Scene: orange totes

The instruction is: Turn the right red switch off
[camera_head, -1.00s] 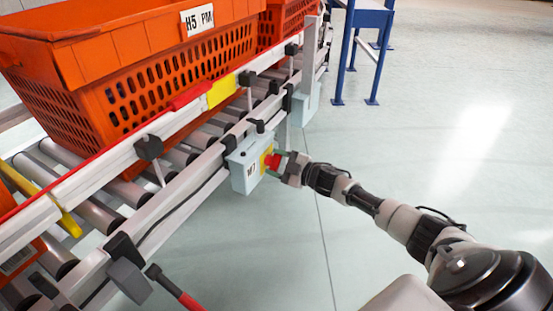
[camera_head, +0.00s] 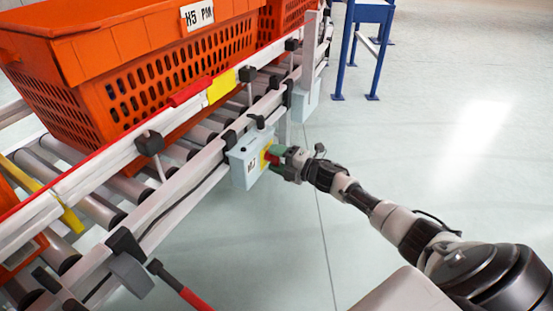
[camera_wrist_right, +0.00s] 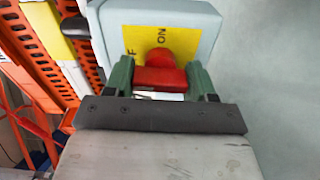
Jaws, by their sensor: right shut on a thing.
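The red switch (camera_wrist_right: 158,72) sits on a yellow plate (camera_wrist_right: 145,38) on the face of a pale blue-grey box. "ON" shows above the knob and part of another label at its left in the right wrist view. The box (camera_head: 246,163) is fixed to the outer side of the conveyor rail in the head view. My right gripper (camera_wrist_right: 160,82) has its green fingers on either side of the red knob and is shut on it. In the head view the right gripper (camera_head: 281,160) is at the box's right face and hides most of the knob. My left gripper is not in view.
A roller conveyor (camera_head: 150,195) with orange totes (camera_head: 150,85) runs along the left. A second grey box (camera_head: 304,104) hangs farther along the rail. A blue-legged stand (camera_head: 367,15) is at the back. The floor on the right is clear.

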